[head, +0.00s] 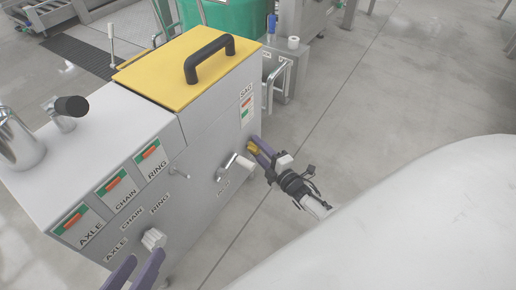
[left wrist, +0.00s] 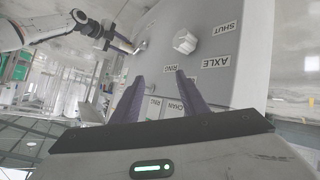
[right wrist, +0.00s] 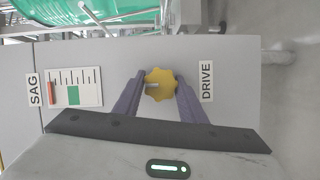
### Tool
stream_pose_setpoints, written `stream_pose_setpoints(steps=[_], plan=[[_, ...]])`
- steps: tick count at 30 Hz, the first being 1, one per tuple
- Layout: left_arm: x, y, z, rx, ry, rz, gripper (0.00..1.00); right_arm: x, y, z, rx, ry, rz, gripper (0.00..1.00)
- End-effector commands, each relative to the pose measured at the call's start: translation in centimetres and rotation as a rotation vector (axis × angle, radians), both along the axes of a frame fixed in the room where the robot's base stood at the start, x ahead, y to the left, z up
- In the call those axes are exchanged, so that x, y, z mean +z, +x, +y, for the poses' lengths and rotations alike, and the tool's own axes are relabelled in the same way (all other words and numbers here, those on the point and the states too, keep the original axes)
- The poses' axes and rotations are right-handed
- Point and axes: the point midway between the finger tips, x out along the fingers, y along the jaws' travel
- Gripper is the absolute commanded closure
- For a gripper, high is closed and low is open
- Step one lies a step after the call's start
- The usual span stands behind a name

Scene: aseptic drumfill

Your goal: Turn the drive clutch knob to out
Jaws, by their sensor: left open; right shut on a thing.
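The yellow lobed drive knob (right wrist: 160,85) sits on the grey panel beside the label DRIVE (right wrist: 207,82) in the right wrist view. A small pale pointer on it points left. My right gripper (right wrist: 159,80) has a finger on each side of the knob and is shut on it. In the head view the knob (head: 252,148) is at the machine's far right end, with my right gripper (head: 257,149) at it. My left gripper (head: 138,272) is open and empty, near a white knob (head: 153,239); this knob (left wrist: 185,41) also shows in the left wrist view.
The machine (head: 130,130) has a yellow lid (head: 180,75) with a black handle, AXLE, CHAIN and RING gauges, and a SAG gauge (right wrist: 74,88). A white-tipped lever (head: 243,162) sticks out left of the drive knob. Open floor (head: 370,120) lies to the right.

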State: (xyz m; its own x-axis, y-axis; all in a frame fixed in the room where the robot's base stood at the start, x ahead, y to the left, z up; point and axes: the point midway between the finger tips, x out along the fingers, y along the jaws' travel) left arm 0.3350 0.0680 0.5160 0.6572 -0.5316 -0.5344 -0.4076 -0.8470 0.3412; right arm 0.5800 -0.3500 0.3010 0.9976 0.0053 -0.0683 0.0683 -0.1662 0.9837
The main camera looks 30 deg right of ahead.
Motion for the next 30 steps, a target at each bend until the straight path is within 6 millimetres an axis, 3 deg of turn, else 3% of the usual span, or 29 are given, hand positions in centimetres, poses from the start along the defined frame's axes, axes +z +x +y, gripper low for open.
stream_pose_setpoints(steps=[5,6,9,20,24,30], plan=[[0.0,0.0,0.0,0.0,0.0,0.001,0.6,-0.1,-0.1,0.0,0.001,-0.003,0.002,0.85],[0.0,0.0,0.0,0.0,0.0,0.001,0.6,-0.1,0.0,0.0,0.001,-0.003,0.002,0.61],[-0.1,0.0,0.0,0.001,0.0,0.001,0.6,-0.1,0.0,0.0,0.0,-0.002,0.002,0.45],[0.2,0.0,0.1,0.002,0.004,0.002,0.6,0.1,-0.5,0.0,0.0,0.0,0.003,0.45],[0.4,0.0,0.5,0.004,0.033,0.014,0.6,0.4,-2.5,0.0,0.0,0.0,0.005,0.45],[-1.8,-0.3,1.5,0.006,0.11,0.078,0.6,0.7,-6.6,0.0,0.0,-0.001,0.005,0.45]])
